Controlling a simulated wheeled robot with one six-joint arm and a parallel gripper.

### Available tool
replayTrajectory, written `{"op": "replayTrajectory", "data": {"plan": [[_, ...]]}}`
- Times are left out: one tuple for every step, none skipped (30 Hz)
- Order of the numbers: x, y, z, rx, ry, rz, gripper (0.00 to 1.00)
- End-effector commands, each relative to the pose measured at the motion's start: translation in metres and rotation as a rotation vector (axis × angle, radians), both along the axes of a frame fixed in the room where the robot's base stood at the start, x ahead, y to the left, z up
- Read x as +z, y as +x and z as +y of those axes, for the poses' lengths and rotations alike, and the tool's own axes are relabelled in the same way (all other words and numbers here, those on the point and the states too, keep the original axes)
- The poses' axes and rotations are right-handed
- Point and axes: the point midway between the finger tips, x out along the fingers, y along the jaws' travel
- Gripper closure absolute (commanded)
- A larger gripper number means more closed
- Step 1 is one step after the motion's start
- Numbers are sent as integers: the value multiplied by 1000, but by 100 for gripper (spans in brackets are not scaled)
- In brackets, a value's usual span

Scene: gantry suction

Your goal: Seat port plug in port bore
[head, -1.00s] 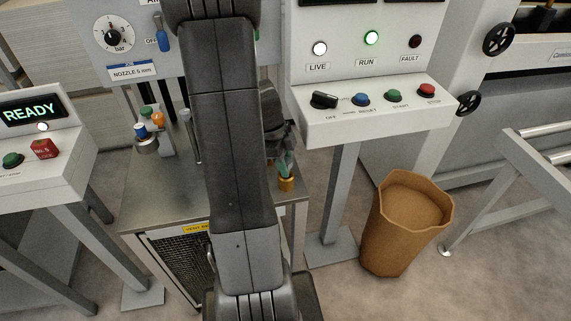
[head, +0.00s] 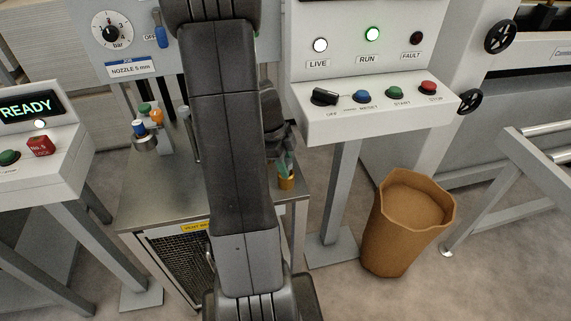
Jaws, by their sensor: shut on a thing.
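I cannot make out the port plug or the port bore; my own arm covers the middle of the head view. A dark part of my wrist shows just right of the arm, above the steel bench (head: 150,196). My gripper's fingers are hidden behind the arm, so what they hold does not show.
Blue, orange and green capped items (head: 146,125) stand on the bench's left. A button console (head: 375,112), a brown bin (head: 407,225) and a READY box (head: 38,150) flank the bench.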

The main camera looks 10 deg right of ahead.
Motion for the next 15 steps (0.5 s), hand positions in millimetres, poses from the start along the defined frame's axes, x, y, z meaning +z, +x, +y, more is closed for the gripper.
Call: {"op": "replayTrajectory", "data": {"plan": [[-2,0,0,0,0,0,95],[-3,0,0,0,0,0,95],[-4,0,0,0,0,0,95],[-5,0,0,0,0,0,95],[-5,0,0,0,0,0,95],[-6,0,0,0,0,0,95],[-5,0,0,0,0,0,68],[-5,0,0,0,0,0,62],[-5,0,0,0,0,0,54],[-5,0,0,0,0,0,49],[-5,0,0,0,0,0,47],[-5,0,0,0,0,0,47],[-5,0,0,0,0,0,47],[-5,0,0,0,0,0,47],[-5,0,0,0,0,0,47]]}}
